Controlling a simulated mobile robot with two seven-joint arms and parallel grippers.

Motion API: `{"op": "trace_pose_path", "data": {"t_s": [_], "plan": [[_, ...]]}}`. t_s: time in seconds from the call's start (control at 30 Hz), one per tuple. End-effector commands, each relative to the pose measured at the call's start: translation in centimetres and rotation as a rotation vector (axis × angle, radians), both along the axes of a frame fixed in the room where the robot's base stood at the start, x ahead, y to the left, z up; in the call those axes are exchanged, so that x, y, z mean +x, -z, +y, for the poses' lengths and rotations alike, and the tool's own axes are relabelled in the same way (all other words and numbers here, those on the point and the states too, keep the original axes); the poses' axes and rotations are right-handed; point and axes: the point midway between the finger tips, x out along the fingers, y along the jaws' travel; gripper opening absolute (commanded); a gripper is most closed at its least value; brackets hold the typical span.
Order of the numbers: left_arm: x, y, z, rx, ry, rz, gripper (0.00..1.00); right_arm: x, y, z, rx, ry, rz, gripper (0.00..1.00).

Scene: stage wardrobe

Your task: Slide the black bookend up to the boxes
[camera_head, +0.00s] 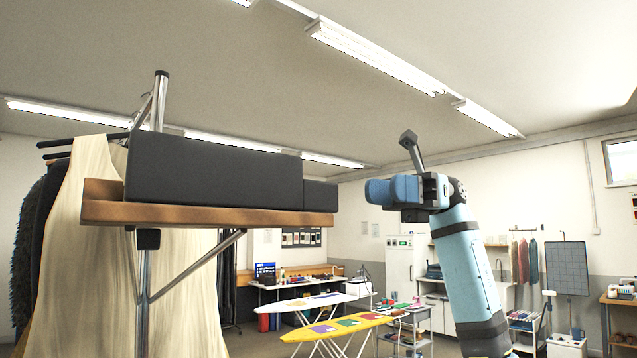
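A long dark grey box (215,172) stands on a wooden shelf board (200,214) at the upper left, seen from below. A smaller, lower dark block (320,196) sits at its right, near the board's right end. I cannot tell whether this is a box or the black bookend, and no other bookend shows. My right gripper (409,140) is raised in open air right of the shelf, clear of it. My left gripper is out of view.
A metal post (160,100) and brackets carry the shelf. A cream garment (85,260) hangs below its left part. The space between the shelf's right end and my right arm looks free. Ironing boards (335,327) stand low beyond.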

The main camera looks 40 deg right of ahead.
Motion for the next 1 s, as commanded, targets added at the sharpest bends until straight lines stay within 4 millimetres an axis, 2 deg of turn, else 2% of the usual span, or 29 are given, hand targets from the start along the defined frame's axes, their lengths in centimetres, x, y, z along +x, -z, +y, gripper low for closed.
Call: {"op": "trace_pose_path", "data": {"t_s": [0.17, 0.4, 0.6, 0.8, 1.0], "plan": [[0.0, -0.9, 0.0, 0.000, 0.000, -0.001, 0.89, -0.2, -0.2, 2.9, -0.001, -0.005, 0.000, 0.38], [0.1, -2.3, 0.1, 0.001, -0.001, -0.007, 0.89, -0.7, -0.2, 8.1, 0.002, -0.007, 0.001, 0.38], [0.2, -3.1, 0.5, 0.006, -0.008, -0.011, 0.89, -0.9, -0.2, 11.5, 0.002, -0.005, 0.002, 0.38], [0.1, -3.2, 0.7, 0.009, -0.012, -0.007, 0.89, -1.0, 0.0, 13.1, 0.002, -0.004, 0.002, 0.38], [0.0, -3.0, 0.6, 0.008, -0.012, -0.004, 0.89, -1.0, 0.1, 13.3, 0.003, -0.002, 0.002, 0.38]]}}
